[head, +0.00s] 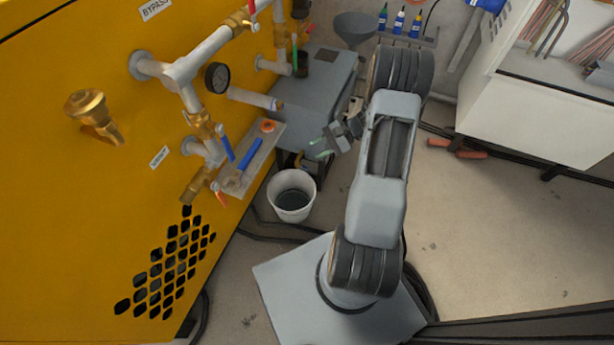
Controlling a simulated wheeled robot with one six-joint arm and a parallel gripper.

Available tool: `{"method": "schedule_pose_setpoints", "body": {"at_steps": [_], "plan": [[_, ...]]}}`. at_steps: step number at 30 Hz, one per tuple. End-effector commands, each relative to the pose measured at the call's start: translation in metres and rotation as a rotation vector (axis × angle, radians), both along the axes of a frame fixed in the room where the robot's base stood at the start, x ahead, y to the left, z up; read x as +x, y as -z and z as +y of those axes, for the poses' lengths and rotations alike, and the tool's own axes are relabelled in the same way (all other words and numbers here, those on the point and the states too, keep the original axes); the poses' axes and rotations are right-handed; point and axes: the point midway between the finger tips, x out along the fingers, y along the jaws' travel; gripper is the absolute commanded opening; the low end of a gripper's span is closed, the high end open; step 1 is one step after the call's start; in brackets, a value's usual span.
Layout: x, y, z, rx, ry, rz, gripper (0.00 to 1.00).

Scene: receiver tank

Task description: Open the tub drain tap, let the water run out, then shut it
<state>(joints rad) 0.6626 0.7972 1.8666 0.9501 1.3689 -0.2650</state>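The grey tub (322,88) stands behind the yellow cabinet's pipework. A small brass-coloured fitting (301,160), which looks like its drain tap, shows low at its front. The handle position is too small to tell. A white bucket (292,212) stands on the floor below, dark inside. No running water is visible.
The yellow cabinet (60,210) fills the left, with pipes, a gauge (216,77) and a blue-handled valve (228,148) jutting out. A shelf (262,150) holds tools. A white cabinet (530,120) stands at right. Hoses cross the floor; the right floor is mostly clear.

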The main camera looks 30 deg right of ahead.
Motion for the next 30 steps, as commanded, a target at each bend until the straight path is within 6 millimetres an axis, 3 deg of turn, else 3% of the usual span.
{"method": "schedule_pose_setpoints", "body": {"at_steps": [1,3,9,12,15,20,30], "plan": [[0.001,0.044,-0.015,0.081,0.088,0.013,0.36],[0.003,0.080,-0.032,0.175,0.196,0.006,0.36],[-0.004,0.165,-0.071,0.368,0.462,-0.030,0.36],[-0.010,0.193,-0.083,0.425,0.556,-0.049,0.36],[-0.015,0.212,-0.090,0.460,0.619,-0.064,0.36],[-0.014,0.225,-0.091,0.485,0.664,-0.077,0.36],[0.028,0.228,-0.052,0.487,0.666,-0.076,0.36]]}}
